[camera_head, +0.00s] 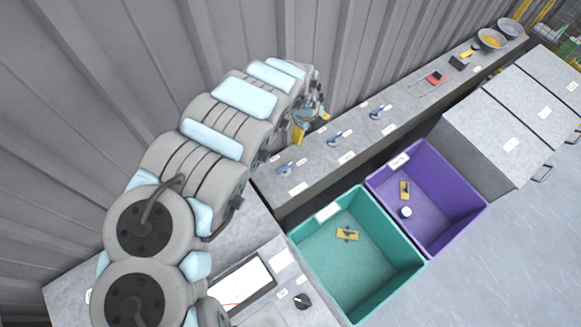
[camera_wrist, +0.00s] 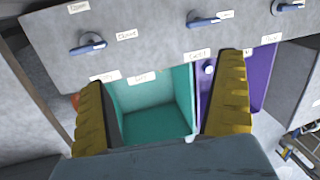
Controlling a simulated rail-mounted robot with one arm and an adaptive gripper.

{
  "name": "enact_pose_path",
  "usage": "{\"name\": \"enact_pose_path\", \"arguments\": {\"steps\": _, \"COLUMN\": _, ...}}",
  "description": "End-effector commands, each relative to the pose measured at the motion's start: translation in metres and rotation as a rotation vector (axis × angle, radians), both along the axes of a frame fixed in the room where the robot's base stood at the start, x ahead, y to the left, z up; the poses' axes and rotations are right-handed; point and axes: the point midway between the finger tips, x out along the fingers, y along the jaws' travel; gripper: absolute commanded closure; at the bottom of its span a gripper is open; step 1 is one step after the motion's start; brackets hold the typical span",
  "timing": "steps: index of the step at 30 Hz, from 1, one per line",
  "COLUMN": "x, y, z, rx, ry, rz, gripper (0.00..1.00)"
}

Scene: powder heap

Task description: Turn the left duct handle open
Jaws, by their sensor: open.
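The left duct handle (camera_wrist: 88,43) is a small blue lever on the grey counter, at upper left in the wrist view. It lies roughly across that picture, with small labels beside it that seem to read "Open" and "Closed". In the head view it is the nearest blue lever (camera_head: 285,170). My gripper (camera_wrist: 161,72) has its two yellow fingers spread wide with nothing between them. The handle is apart from the fingers, beyond the left fingertip in the wrist view. In the head view my gripper (camera_head: 301,128) is above the counter near the wall, partly hidden by my arm.
Two more blue handles, middle (camera_head: 334,139) and right (camera_head: 377,112), sit along the counter. A teal bin (camera_head: 388,297) and a purple bin (camera_head: 462,222) stand in front, each holding a yellow item. The corrugated wall (camera_head: 390,45) runs close behind. A red object (camera_head: 435,77) lies farther along.

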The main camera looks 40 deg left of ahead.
Motion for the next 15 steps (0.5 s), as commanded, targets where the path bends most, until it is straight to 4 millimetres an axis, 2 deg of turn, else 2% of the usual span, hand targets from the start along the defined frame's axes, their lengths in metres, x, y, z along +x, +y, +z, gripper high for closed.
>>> {"name": "enact_pose_path", "arguments": {"steps": 1, "x": -0.021, "y": 0.014, "z": 0.000, "rx": 0.015, "ry": 0.048, "rz": -0.018, "gripper": 0.00}}
{"name": "enact_pose_path", "arguments": {"steps": 3, "x": -0.049, "y": 0.023, "z": -0.001, "rx": 0.017, "ry": 0.115, "rz": -0.044, "gripper": 0.00}}
{"name": "enact_pose_path", "arguments": {"steps": 6, "x": -0.075, "y": 0.033, "z": 0.000, "rx": 0.021, "ry": 0.175, "rz": -0.068, "gripper": 0.00}}
{"name": "enact_pose_path", "arguments": {"steps": 10, "x": -0.095, "y": 0.039, "z": 0.003, "rx": 0.020, "ry": 0.221, "rz": -0.086, "gripper": 0.00}}
{"name": "enact_pose_path", "arguments": {"steps": 15, "x": -0.102, "y": 0.040, "z": -0.001, "rx": 0.018, "ry": 0.235, "rz": -0.093, "gripper": 0.00}}
